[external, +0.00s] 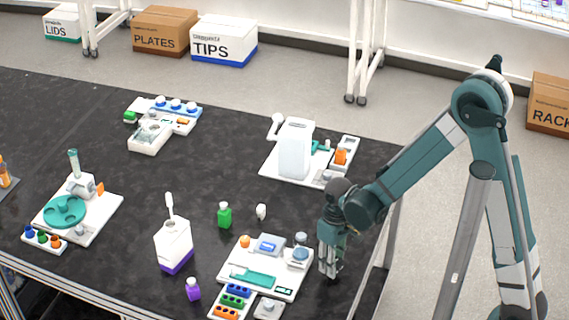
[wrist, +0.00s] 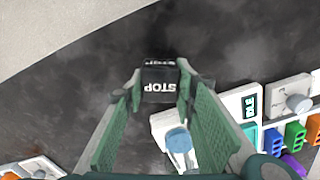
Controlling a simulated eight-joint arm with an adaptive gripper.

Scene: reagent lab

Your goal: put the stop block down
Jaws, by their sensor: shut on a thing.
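In the external view my gripper (external: 330,264) points down near the right edge of the black table, just right of a white instrument board (external: 240,282). The block is hard to pick out there against the dark tabletop. I cannot tell whether its underside touches the table.
The table (external: 300,222) ends close to the right of my gripper. A white board with a tall pale container (external: 295,150) stands behind. A green bottle (external: 224,215), a white wash bottle (external: 173,243) and a purple bottle (external: 193,289) stand left. Bare tabletop lies beyond the block in the wrist view.

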